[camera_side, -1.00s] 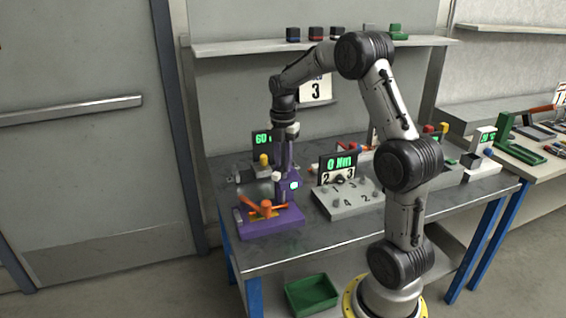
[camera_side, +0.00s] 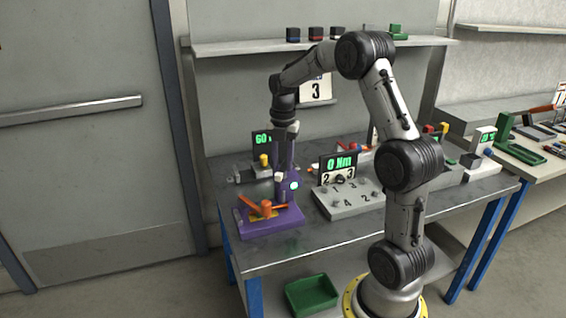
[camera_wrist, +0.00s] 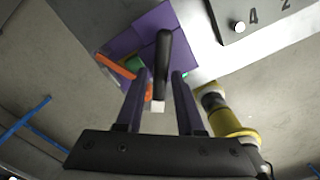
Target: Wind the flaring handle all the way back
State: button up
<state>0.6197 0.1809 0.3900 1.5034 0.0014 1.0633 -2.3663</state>
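The purple flaring tool (camera_side: 270,227) stands at the left front of the bench, with a purple column, orange arms (camera_side: 265,208) and a small lit spot. A white knob (camera_side: 280,177) shows by the column. My gripper (camera_wrist: 159,74) points down over the tool. In the wrist view its two fingers are apart, with a black handle (camera_wrist: 163,58) with a pale end lying between them. Gaps show on both sides of the handle. The purple base (camera_wrist: 155,22) and an orange arm (camera_wrist: 115,66) lie beyond the fingertips. In the side view the fingertips are hard to separate from the column.
A grey numbered panel (camera_side: 350,202) with a "0 Nm" display (camera_side: 338,165) stands right of the tool. A device with a yellow knob (camera_side: 264,160) and a green display stands behind. A green bin (camera_side: 312,293) sits below. Bare bench lies in front.

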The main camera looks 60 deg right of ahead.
aim_at(283, 166)
jog(key=shift+o, duration=0.8)
jog(key=shift+f, duration=0.1)
notch_tip(283, 166, up, 14)
